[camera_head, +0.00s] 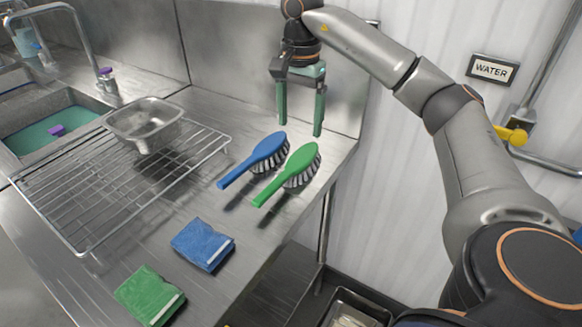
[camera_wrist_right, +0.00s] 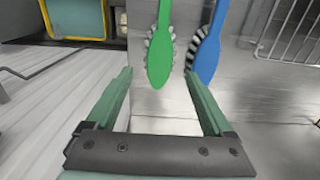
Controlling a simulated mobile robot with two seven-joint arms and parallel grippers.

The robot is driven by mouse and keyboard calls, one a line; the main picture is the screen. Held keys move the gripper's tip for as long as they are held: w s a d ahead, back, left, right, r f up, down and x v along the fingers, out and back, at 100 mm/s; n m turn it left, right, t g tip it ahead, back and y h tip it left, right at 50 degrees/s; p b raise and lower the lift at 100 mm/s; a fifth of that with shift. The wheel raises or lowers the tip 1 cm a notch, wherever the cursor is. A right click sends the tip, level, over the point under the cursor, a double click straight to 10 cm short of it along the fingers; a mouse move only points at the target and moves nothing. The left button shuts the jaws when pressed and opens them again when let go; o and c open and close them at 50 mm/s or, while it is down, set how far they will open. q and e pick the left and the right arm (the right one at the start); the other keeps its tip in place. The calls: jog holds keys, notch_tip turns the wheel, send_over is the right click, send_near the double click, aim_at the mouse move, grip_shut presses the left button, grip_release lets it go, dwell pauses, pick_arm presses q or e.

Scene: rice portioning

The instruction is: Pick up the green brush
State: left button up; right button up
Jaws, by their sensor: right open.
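The green brush (camera_head: 290,172) lies on the steel counter near its right edge, bristles to the side, handle toward the front left. The blue brush (camera_head: 256,159) lies close beside it on the left. My right gripper (camera_head: 300,123) is open and empty above the counter, behind the brush heads. In the right wrist view, the green brush (camera_wrist_right: 160,57) shows ahead of and between the open fingers (camera_wrist_right: 160,95), with the blue brush (camera_wrist_right: 207,52) to its right. My left gripper is not in view.
A wire rack (camera_head: 90,207) holding a metal container (camera_head: 145,120) stands left of the brushes. A blue sponge (camera_head: 203,244) and a green sponge (camera_head: 149,296) lie toward the front. A sink (camera_head: 27,158) is at the left. The steel backsplash (camera_head: 225,45) rises behind.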

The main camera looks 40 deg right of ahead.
jog(key=b, duration=0.2)
send_over(297, 160)
jog(key=f, duration=0.5)
jog(key=shift+s+d, duration=0.25)
jog(key=shift+w+a+f, duration=0.1)
jog(key=shift+f, duration=1.45)
jog(key=shift+a+f, duration=0.1)
jog(key=shift+f, duration=1.45)
grip_shut()
